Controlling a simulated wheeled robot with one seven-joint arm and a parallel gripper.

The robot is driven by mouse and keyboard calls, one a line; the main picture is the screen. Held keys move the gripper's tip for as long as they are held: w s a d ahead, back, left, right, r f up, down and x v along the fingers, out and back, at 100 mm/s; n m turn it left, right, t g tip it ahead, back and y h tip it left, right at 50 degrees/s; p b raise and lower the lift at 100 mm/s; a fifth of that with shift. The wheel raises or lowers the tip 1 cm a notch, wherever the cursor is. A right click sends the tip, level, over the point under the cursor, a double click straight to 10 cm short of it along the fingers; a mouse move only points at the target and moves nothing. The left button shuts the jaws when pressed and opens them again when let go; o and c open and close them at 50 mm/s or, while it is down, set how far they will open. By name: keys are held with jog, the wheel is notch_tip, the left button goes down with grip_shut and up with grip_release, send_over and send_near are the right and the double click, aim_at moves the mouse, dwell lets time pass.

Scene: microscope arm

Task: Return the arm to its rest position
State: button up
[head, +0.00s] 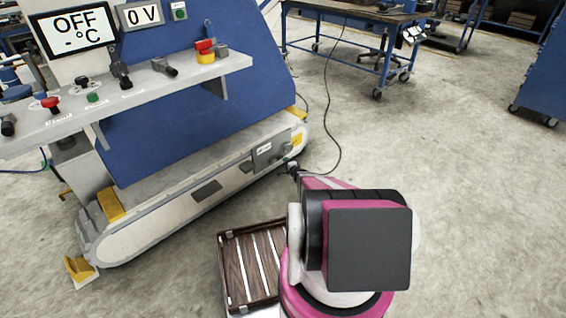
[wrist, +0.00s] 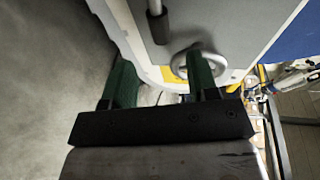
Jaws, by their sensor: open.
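My arm (head: 350,240), pink, black and white, is folded low at the bottom right of the head view. In the wrist view my gripper (wrist: 160,75) shows two green fingers set apart on a black bar, with nothing held between them. The light face of some equipment (wrist: 240,25) lies just beyond the fingers. A grey rod (wrist: 157,22) and a pale ring-shaped part (wrist: 185,63) show there; the right finger partly covers the ring. I cannot tell from this view whether the fingers touch anything. The gripper is not clearly visible in the head view.
A blue and white machine (head: 190,100) with a control shelf (head: 130,95) stands at left, close to my arm. A wood-slatted tray (head: 235,270) is beside my arm. A blue workbench (head: 340,30) stands behind, with a cable running down. Floor (head: 480,170) at right is clear.

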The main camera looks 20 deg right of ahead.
jog(key=shift+v, duration=1.55)
